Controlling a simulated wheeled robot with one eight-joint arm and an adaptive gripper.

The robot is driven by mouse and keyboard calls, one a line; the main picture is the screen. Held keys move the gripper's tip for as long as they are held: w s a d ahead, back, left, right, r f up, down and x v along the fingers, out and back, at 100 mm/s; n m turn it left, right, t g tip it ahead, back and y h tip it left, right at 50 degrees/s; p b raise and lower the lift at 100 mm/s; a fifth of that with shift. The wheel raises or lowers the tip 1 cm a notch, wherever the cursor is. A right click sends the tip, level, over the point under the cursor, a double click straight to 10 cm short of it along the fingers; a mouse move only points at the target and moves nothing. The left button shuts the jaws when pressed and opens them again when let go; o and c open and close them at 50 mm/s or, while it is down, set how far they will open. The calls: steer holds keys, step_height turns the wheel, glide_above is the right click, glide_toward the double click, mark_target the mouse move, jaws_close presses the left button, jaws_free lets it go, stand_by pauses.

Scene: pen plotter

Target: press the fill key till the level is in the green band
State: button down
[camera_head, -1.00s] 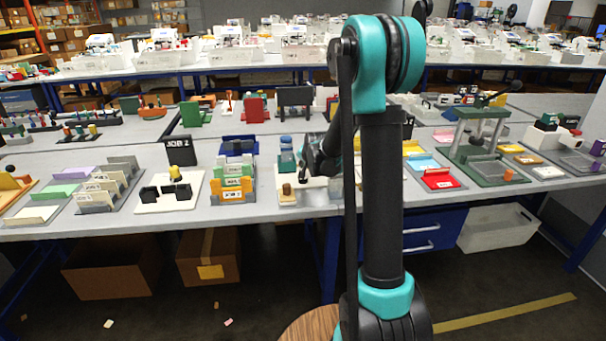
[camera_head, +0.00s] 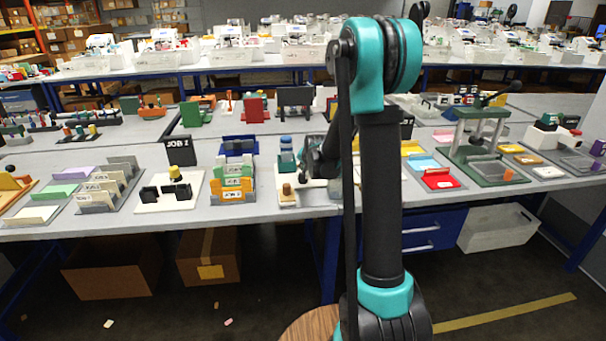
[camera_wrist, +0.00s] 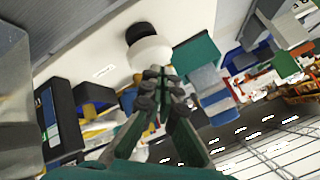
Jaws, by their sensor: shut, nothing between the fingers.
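My gripper (camera_wrist: 160,75) is shut and empty, with its fingertips together. In the wrist view they point at a round white piece with a black top (camera_wrist: 141,33) on a white plate (camera_wrist: 95,48). The fingertips overlap the lower edge of the white piece; I cannot tell whether they touch it. In the head view my arm hides most of this spot, and the white base (camera_head: 312,199) shows beside it. I cannot make out which part is the fill key, nor any level or green band.
A green block (camera_wrist: 198,56) and a pale blue block (camera_wrist: 208,84) stand close to the fingers. In the head view a brown peg (camera_head: 287,190) is on the base's left. A rack of orange and green pieces (camera_head: 233,183) stands further left, a red tray (camera_head: 440,180) to the right.

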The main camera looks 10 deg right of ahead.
steer(key=shift+f, duration=0.7)
stand_by(0.6)
stand_by(0.4)
steer(key=shift+r, duration=1.1)
steer(key=shift+r, duration=2.5)
steer(key=s+d+f+n+g, duration=0.1)
steer(key=s+f+n, duration=0.1)
steer(key=s, duration=1.1)
steer(key=s+d+f+n+g, duration=0.1)
steer(key=s+f+n+g, duration=0.1)
steer(key=s, duration=1.2)
steer(key=s+d+f+n+g+h, duration=0.1)
steer(key=s+f, duration=0.4)
steer(key=s, duration=0.9)
steer(key=d+n+g, duration=0.1)
steer(key=n, duration=0.1)
steer(key=shift+f+n, duration=0.4)
